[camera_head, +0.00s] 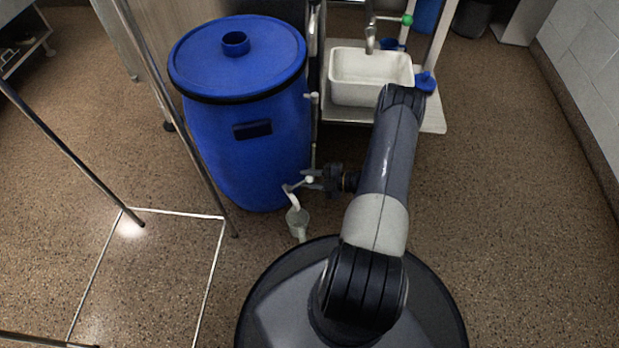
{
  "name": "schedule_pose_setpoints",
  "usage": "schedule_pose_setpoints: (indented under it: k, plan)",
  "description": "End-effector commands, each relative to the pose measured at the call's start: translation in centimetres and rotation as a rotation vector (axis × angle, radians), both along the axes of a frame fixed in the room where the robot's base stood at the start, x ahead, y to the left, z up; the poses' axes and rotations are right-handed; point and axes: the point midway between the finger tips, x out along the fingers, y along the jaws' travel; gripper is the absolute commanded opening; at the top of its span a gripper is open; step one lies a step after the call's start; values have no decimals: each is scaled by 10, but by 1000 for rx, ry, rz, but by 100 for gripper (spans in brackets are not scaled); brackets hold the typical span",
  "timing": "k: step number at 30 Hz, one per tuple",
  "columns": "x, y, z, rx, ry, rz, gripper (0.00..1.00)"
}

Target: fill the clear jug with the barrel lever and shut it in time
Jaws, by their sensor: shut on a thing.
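The blue barrel (245,150) stands upright left of the middle, with a tap low on its right front side. The clear jug (298,220) is small in view, under the tap's pale spout (292,197). Its fill level is too small to tell. My gripper (312,180) reaches in from the right at the tap and is shut on the barrel lever (309,179). The lever is mostly hidden by the fingers, and its exact angle cannot be told.
A white sink basin (370,78) with a faucet (370,40) stands behind my arm. A thin metal frame (170,125) stands at the left, close to the barrel. The speckled floor at the right is clear.

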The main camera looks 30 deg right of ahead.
Motion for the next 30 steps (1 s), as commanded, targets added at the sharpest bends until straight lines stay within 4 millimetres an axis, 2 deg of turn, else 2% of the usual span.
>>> schedule_pose_setpoints:
  k: [15,29,30]
  plan:
    - [-27,5,0,5,4,-358,0]
    - [-30,4,-1,-1,3,-408,0]
    - [-30,4,-1,-1,3,-408,30]
